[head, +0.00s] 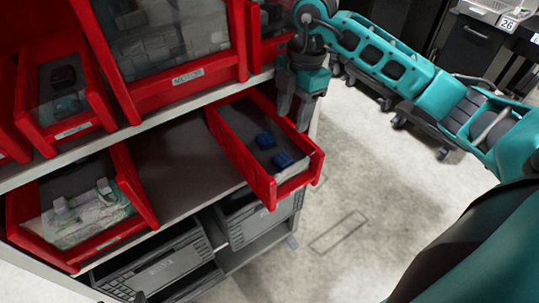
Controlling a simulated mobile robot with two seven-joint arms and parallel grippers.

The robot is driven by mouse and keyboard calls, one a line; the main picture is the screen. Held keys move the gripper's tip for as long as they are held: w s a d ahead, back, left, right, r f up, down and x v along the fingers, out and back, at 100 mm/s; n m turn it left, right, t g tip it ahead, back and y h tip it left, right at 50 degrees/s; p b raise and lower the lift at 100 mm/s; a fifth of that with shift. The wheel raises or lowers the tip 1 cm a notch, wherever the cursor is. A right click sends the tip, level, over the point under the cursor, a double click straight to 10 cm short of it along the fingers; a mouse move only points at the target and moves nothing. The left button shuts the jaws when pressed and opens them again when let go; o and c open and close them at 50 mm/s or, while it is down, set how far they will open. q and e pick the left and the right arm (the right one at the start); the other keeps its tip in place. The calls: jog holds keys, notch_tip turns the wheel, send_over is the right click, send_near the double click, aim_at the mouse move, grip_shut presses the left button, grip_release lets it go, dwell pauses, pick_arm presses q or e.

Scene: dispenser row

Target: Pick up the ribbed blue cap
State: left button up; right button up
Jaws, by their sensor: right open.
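Two small blue pieces lie on the dark floor of a long red bin (235,158) on the middle shelf. One blue piece (265,141) is farther back and the other blue piece (282,160) is nearer the bin's front. They are too small to tell which one is the ribbed blue cap. My right gripper (295,115) is open and empty, pointing down at the bin's right side, up and to the right of both pieces. It touches neither piece. My left gripper is not in view.
Red bins with clear fronts (175,45) fill the upper shelf close by on the left. Another red bin (135,180) with pale packets stands left on the same shelf, with bare shelf (185,160) between. Grey crates (165,265) sit below.

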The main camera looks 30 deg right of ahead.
send_over(283, 158)
jog(key=d, duration=0.1)
notch_tip(283, 158, down, 6)
jog(key=shift+d+f, duration=0.1)
jog(key=shift+a+f, duration=0.25)
jog(key=shift+f, duration=1.2)
jog(key=shift+a+f, duration=0.2)
jog(key=shift+f, duration=1.25)
jog(key=shift+c, duration=0.4)
jog(key=c, duration=0.6)
